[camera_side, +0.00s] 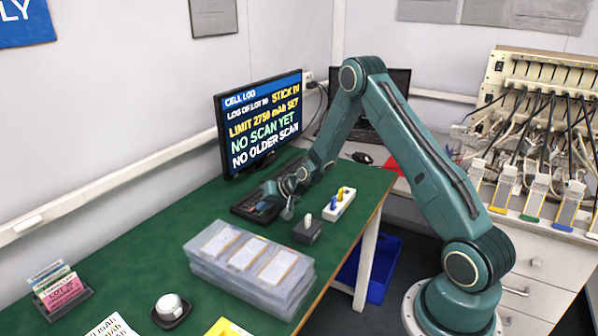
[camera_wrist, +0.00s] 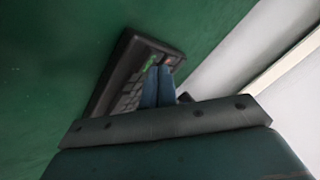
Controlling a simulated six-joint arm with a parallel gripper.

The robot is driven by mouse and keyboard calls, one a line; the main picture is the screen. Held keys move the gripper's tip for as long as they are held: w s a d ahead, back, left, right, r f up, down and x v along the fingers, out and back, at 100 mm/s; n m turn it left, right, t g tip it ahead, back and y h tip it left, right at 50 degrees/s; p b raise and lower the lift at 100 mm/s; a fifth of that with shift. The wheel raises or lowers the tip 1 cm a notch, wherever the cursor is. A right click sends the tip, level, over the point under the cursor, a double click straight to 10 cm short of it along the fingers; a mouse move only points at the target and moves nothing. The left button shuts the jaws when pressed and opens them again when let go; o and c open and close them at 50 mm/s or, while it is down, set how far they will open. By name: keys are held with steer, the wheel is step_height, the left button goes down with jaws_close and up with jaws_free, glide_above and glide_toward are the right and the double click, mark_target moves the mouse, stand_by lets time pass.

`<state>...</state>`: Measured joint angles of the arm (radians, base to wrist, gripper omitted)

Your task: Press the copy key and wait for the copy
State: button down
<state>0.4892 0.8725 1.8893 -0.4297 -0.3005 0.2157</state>
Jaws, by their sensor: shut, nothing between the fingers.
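A dark keypad (camera_side: 243,209) lies on the green table in front of the monitor. In the wrist view the keypad (camera_wrist: 128,82) shows rows of grey keys, a green key and an orange-red key near its far end. My gripper (camera_side: 268,196) is low over the keypad's far end. Its blue fingers (camera_wrist: 158,72) are shut together and empty, with the tips by the green and orange-red keys. I cannot tell whether they touch a key. The monitor (camera_side: 263,122) reads "CELL LOG", "STICK IN" and "LIMIT 2750 mAh SET", with green and white lines about scans below.
A stack of clear trays (camera_side: 248,268) stands in front of the keypad. A dark block with a white knob (camera_side: 307,231) and a white holder with yellow and blue pieces (camera_side: 339,205) stand to the right. A round white button (camera_side: 170,307) and a card holder (camera_side: 62,292) are at front left.

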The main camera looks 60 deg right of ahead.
steer(key=shift+f, duration=0.4)
stand_by(0.8)
steer(key=shift+r, duration=0.8)
steer(key=shift+r, duration=0.15)
steer(key=shift+r, duration=2.4)
